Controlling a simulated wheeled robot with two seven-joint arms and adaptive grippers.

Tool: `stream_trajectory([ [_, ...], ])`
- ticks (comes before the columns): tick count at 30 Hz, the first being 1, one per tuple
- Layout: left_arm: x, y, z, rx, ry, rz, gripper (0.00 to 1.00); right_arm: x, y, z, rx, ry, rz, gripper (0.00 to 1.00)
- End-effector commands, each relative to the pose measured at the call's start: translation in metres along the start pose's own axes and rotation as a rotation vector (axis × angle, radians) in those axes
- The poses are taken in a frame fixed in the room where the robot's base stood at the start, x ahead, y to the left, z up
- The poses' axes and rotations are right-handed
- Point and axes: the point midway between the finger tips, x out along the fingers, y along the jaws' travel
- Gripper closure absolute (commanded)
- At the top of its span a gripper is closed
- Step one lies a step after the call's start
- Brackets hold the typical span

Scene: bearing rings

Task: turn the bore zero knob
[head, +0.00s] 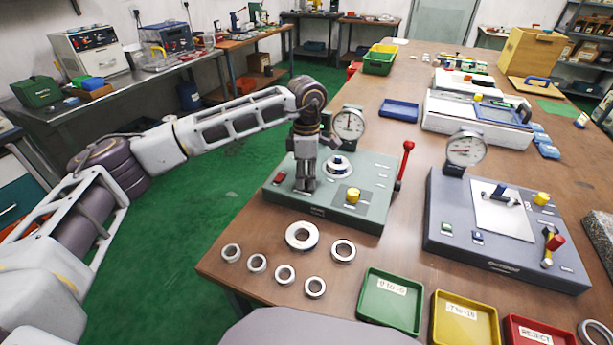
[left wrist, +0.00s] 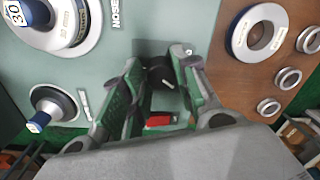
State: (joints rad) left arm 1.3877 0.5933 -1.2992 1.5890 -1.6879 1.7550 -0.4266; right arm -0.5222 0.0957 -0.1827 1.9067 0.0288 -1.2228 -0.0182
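The grey-green gauge station (head: 330,212) stands on the wooden table with a dial gauge (head: 348,124), a red lever and a yellow knob (head: 352,195). In the left wrist view a black round knob (left wrist: 160,76) with a light mark, apparently the bore zero knob, sits beside a red button (left wrist: 159,121). My left gripper (head: 305,186) points down at the station's left part and hides that knob in the head view. In the left wrist view its fingers (left wrist: 157,62) are apart, one on each side of the knob; contact is unclear. My right gripper is out of view.
Several steel rings (head: 302,236) lie in front of the station. Green (head: 365,319), yellow (head: 437,338) and red trays line the front edge. A darker gauge station (head: 440,205) stands to the right. The red lever (head: 404,165) rises at the station's right side.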

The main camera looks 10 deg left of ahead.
Motion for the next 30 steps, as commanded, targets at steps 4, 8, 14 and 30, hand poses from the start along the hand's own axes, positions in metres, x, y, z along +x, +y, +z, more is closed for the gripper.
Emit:
stream_trajectory([
  [4, 0.000, 0.000, 0.000, -0.001, 0.000, 0.000, 0.51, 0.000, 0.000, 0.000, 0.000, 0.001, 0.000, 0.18],
  [8, 0.000, 0.000, 0.000, 0.000, 0.000, -0.001, 0.51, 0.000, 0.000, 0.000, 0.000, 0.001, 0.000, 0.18],
  [14, 0.000, -0.001, 0.000, 0.000, 0.000, -0.001, 0.51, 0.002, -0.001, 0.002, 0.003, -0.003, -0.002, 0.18],
  [30, -0.050, 0.000, 0.001, 0.000, -0.002, 0.001, 0.51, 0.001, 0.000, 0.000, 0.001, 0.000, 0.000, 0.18],
])
